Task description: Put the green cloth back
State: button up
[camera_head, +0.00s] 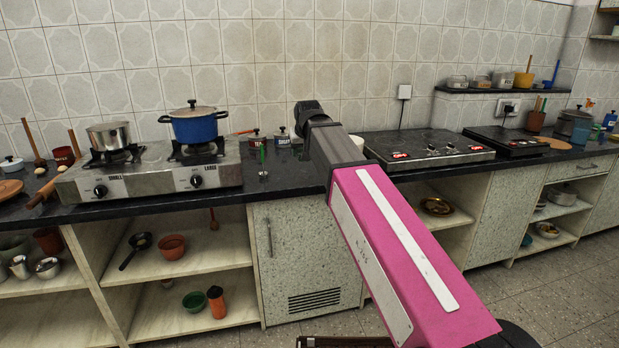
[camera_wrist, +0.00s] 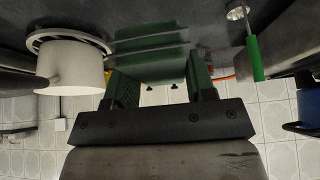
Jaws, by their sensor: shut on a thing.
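The green cloth (camera_wrist: 150,48) shows in the wrist view as a flat green piece with paler bands. It lies between the two fingers of my gripper (camera_wrist: 161,76), which is shut on it. The cloth is over or against the dark counter (camera_wrist: 205,20); I cannot tell whether it touches it. In the head view my own arm hides the gripper and the cloth.
A white cup-like thing (camera_wrist: 75,65) stands close beside the cloth. A green-handled utensil (camera_wrist: 253,52) is on the other side. In the head view, a gas stove (camera_head: 150,178) with a blue pot (camera_head: 194,127) is left, an electric hob (camera_head: 428,146) right.

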send_over(305, 171)
jog(key=s, duration=0.2)
jog(key=f, duration=0.6)
jog(key=shift+w+d+f, duration=0.2)
jog(key=shift+d+f, duration=0.1)
jog(key=shift+f, duration=2.15)
jog(key=shift+f, duration=0.1)
jog(key=o, duration=0.9)
jog(key=v, duration=1.2)
jog(key=shift+d, duration=0.1)
